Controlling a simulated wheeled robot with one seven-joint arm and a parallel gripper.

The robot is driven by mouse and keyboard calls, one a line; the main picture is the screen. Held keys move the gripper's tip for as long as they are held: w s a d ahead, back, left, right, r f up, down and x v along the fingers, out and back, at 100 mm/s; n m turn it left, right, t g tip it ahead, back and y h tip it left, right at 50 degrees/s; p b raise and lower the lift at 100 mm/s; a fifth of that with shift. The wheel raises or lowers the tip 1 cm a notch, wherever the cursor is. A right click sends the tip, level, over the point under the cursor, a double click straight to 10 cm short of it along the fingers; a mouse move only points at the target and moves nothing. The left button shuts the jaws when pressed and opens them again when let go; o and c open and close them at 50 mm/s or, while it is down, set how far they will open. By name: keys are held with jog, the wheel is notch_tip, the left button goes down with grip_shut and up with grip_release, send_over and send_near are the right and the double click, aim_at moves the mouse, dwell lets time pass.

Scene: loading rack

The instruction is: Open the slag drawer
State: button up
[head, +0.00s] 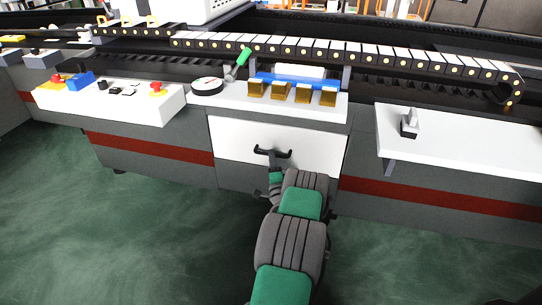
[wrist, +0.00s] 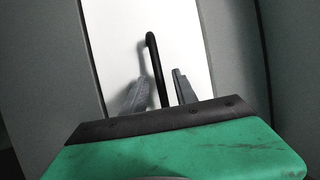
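The slag drawer (head: 315,154) is a white front panel set in the grey cabinet, and it looks closed. Its black handle (head: 272,153) sticks out near the panel's middle; it also shows as a dark bar in the wrist view (wrist: 154,55). My gripper (wrist: 159,78) is at the handle, with one finger on each side of the bar. The fingers stand apart, with a visible gap to the bar. In the head view my wrist hides most of the gripper below the handle.
Above the drawer is a ledge with several brown-gold blocks (head: 280,92), a round gauge (head: 208,86) and a green-handled lever (head: 240,62). A white control box (head: 110,103) juts out at left, and a white shelf (head: 460,135) at right. The green floor in front is clear.

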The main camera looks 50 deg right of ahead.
jog(key=shift+x, duration=1.3)
jog(key=shift+c, duration=0.4)
grip_shut()
jog(key=shift+f, duration=0.1)
